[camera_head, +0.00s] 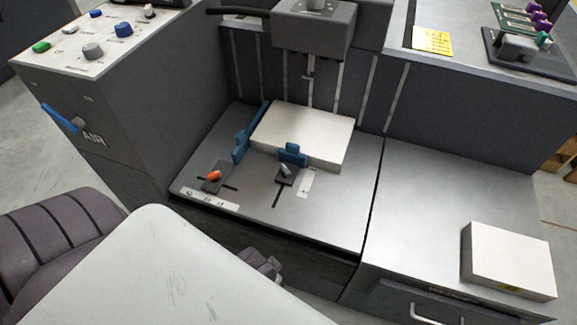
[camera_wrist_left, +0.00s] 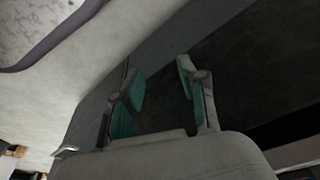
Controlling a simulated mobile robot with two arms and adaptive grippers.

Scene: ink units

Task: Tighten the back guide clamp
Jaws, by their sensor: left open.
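On the grey machine bed a white stack (camera_head: 303,134) lies against a long blue guide (camera_head: 248,135) on its left and a small blue guide (camera_head: 292,154) at its front. A dark clamp block with an orange lever (camera_head: 213,176) sits by the long guide. Another with a grey lever (camera_head: 286,170) sits by the small guide, over a slot. The labels are too small to read, so I cannot tell which clamp is the back one. My left gripper (camera_wrist_left: 162,80), with teal finger pads, is open and empty in the left wrist view. My right gripper is out of view.
A control panel (camera_head: 98,40) with coloured knobs and a blue AIR lever (camera_head: 63,117) stand at left. A dark head unit (camera_head: 313,28) hangs above the stack. A white block (camera_head: 508,258) lies on the right-hand surface, which is otherwise clear. My arm covers the lower left.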

